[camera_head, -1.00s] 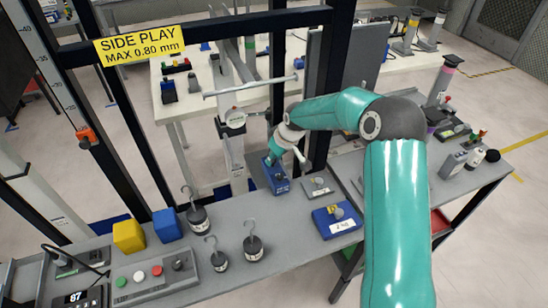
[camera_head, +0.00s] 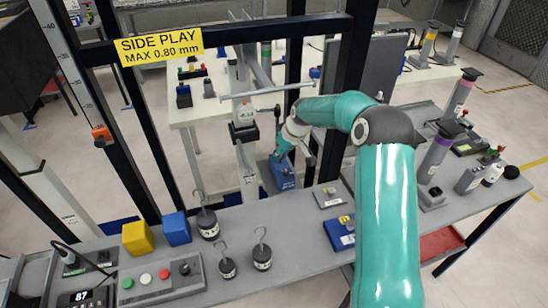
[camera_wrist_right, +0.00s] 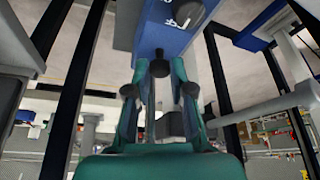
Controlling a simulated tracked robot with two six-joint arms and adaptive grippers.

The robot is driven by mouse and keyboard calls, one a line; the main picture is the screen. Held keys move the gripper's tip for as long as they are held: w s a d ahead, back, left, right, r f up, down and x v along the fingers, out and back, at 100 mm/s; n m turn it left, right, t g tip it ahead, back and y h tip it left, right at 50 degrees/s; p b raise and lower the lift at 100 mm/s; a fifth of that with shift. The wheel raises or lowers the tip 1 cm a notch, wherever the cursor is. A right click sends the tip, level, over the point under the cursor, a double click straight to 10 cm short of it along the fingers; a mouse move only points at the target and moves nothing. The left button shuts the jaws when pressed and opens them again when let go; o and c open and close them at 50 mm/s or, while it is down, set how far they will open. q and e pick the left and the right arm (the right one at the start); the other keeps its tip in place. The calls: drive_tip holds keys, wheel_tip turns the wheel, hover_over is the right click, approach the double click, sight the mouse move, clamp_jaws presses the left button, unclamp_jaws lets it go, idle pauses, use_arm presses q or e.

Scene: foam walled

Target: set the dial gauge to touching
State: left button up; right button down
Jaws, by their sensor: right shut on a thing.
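My right gripper (camera_head: 287,148) reaches down beside the white post at the bench's back edge. It is shut on a blue block (camera_head: 283,176), by a small dark part at its near end. The block also shows in the right wrist view (camera_wrist_right: 160,30), between and beyond the teal fingers (camera_wrist_right: 158,85), with white marks and a dark round part. I cannot tell whether the block touches the bench. My left gripper is not in view.
A dark frame with a yellow side play sign (camera_head: 159,47) stands around the post. Hooked weights (camera_head: 207,222), a yellow cube (camera_head: 136,238), a blue cube (camera_head: 176,229) and a button box (camera_head: 160,279) occupy the left bench. A grey plate (camera_head: 329,197) lies right of the block.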

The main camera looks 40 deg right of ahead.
drive_tip(key=c, duration=1)
unclamp_jaws()
drive_tip(key=shift+c, duration=0.2)
drive_tip(key=v, duration=1.2)
drive_tip(key=shift+s+f, duration=0.1)
